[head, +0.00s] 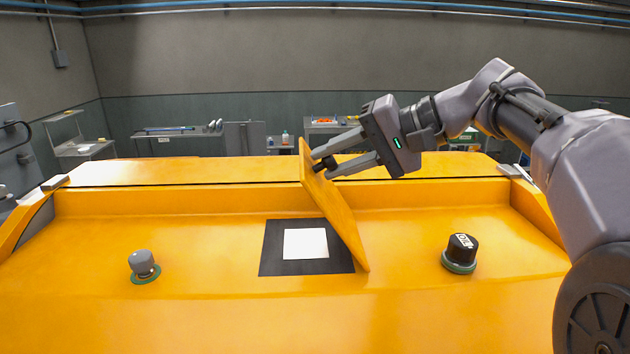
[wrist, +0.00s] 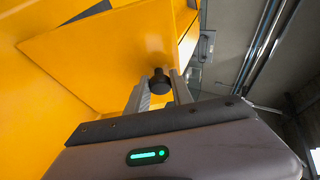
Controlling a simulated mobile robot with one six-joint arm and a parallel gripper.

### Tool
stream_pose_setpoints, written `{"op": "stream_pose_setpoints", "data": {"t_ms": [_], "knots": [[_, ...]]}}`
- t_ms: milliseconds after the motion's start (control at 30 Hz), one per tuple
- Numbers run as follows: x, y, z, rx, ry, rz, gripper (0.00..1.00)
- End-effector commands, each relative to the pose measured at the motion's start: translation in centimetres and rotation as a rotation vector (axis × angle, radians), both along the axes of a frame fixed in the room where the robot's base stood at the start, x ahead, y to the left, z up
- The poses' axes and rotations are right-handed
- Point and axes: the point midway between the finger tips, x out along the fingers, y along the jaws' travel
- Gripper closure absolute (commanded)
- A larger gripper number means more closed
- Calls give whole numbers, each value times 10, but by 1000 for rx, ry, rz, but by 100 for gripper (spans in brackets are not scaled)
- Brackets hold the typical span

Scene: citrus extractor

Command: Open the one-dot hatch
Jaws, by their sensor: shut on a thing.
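The hatch (head: 333,205) is a flat yellow panel on the yellow machine top. It stands steeply tilted up along the right side of a dark square opening (head: 268,262) with a white square inside. My gripper (head: 322,164) is shut on the hatch's small black knob near the panel's raised end. In the wrist view, the black knob (wrist: 160,82) sits between the two fingers, and the hatch panel (wrist: 95,50) fills the upper left. I cannot see any dot marking on the hatch.
A grey knob on a green ring (head: 143,265) stands left of the opening. A black labelled knob on a green ring (head: 461,252) stands to the right. A raised yellow ledge (head: 180,172) runs behind. Carts and benches stand farther back.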

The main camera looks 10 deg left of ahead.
Motion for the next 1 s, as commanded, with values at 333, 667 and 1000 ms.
{"op": "stream_pose_setpoints", "data": {"t_ms": [333, 667, 1000], "knots": [[13, -48, 4, 285, 73, -1, 100], [19, -76, 5, 456, 117, 2, 100], [22, -85, 6, 515, 133, 3, 100]]}}
